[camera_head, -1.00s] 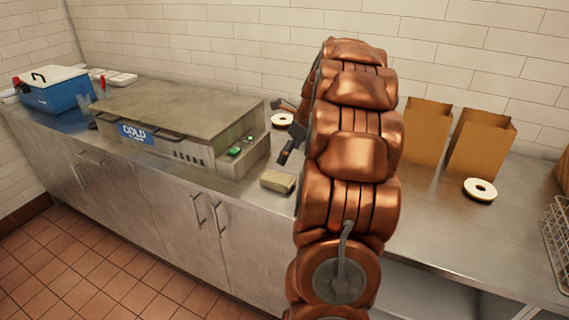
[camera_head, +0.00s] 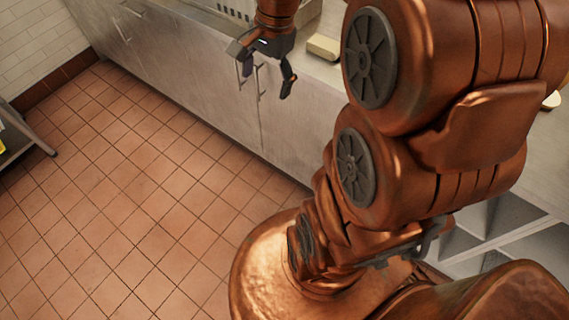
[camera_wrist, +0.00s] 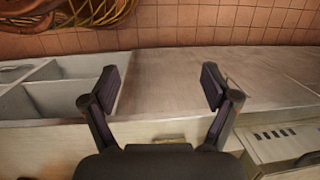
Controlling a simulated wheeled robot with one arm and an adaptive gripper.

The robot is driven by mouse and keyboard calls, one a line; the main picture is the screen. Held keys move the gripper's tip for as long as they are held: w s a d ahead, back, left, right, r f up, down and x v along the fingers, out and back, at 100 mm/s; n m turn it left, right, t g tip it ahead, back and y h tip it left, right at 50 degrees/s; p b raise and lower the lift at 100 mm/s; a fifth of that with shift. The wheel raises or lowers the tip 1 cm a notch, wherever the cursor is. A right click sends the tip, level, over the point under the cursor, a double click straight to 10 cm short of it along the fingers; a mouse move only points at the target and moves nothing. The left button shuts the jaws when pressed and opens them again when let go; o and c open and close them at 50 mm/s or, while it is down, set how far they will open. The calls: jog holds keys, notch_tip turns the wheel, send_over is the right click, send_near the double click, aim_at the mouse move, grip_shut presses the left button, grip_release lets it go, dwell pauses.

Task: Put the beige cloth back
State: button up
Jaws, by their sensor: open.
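The beige cloth (camera_head: 323,47) lies folded like a small block on the steel counter, near its front edge. In the wrist view, a beige strip that looks like the cloth (camera_wrist: 170,139) shows just above the gripper body, which hides part of it. My gripper (camera_head: 264,76) is to the left of the cloth and in front of the cabinet fronts, pointing downward. Its fingers are spread and nothing is between them; they also show apart in the wrist view (camera_wrist: 160,84). The gripper is apart from the cloth.
The steel cabinet front (camera_head: 190,75) with its handles stands right behind my gripper. The red tile floor (camera_head: 130,190) is clear. A shelf (camera_head: 15,135) stands at the left edge. Open compartments (camera_wrist: 65,90) show at left in the wrist view.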

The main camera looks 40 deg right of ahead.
jog(key=s+a+f+n+g+h, duration=0.1)
jog(key=s+a+f+n, duration=0.1)
jog(key=s+a+n, duration=0.2)
jog(key=s+a+f+n+g+h, duration=0.1)
jog(key=s+a+n, duration=0.3)
jog(key=s+n, duration=0.6)
jog(key=s+f, duration=0.1)
jog(key=s, duration=0.2)
jog(key=shift+s+a, duration=0.25)
jog(key=shift+a, duration=0.05)
